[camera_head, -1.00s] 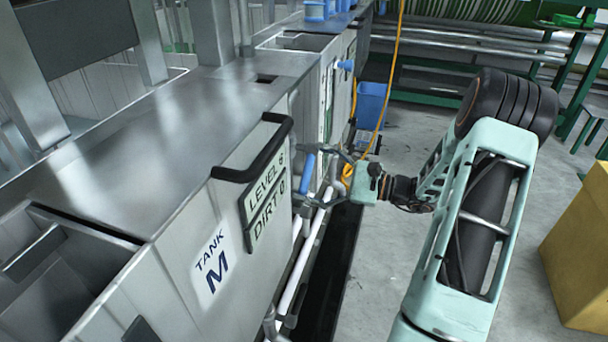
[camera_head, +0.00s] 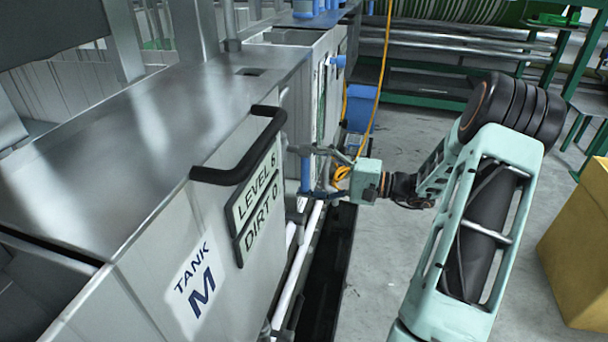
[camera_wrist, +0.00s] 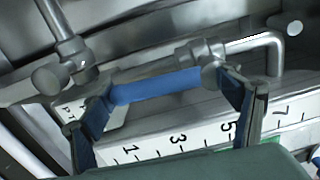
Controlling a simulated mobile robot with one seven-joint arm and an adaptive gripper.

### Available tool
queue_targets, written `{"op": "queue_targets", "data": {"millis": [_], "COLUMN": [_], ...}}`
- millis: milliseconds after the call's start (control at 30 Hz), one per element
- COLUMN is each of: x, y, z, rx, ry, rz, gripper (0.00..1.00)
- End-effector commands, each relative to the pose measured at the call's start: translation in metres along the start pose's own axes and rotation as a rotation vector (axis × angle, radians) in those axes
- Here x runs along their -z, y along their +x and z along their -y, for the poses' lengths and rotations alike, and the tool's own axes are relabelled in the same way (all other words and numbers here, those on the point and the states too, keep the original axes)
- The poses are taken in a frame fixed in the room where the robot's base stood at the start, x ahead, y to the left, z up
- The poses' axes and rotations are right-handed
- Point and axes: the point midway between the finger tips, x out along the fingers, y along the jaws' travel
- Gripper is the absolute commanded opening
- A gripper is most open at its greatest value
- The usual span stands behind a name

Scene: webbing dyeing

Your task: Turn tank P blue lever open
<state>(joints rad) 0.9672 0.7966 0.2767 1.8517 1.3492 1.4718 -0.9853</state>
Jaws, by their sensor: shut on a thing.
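The blue lever (camera_head: 306,174) is on pipework at the side of the tanks, beyond the tank M sign. It stands near upright in the head view. In the wrist view the blue lever (camera_wrist: 158,87) runs across the picture, joined to a metal fitting at its right end. My gripper (camera_head: 305,171) is shut on the lever, with one finger at each end of its blue part. In the wrist view my gripper's fingers (camera_wrist: 165,95) stand at the lever's left and right ends. I cannot read a tank P sign in these views.
Tank M (camera_head: 150,220) fills the left, with a black handle (camera_head: 240,160) and a level and dirt board (camera_head: 258,212). A white numbered scale (camera_wrist: 180,140) lies behind the lever. A yellow hose (camera_head: 381,75) hangs near a blue bin (camera_head: 361,107). A yellow box (camera_head: 575,230) stands right.

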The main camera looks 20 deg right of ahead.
Motion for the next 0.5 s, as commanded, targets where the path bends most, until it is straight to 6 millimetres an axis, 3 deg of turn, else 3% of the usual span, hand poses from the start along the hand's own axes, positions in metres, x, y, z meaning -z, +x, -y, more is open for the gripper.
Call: {"op": "queue_targets", "data": {"millis": [500], "x": [0.0041], "y": [-0.0002], "z": [0.0000], "rx": [-0.001], "ry": [-0.069], "rz": [0.000], "gripper": [0.38]}}
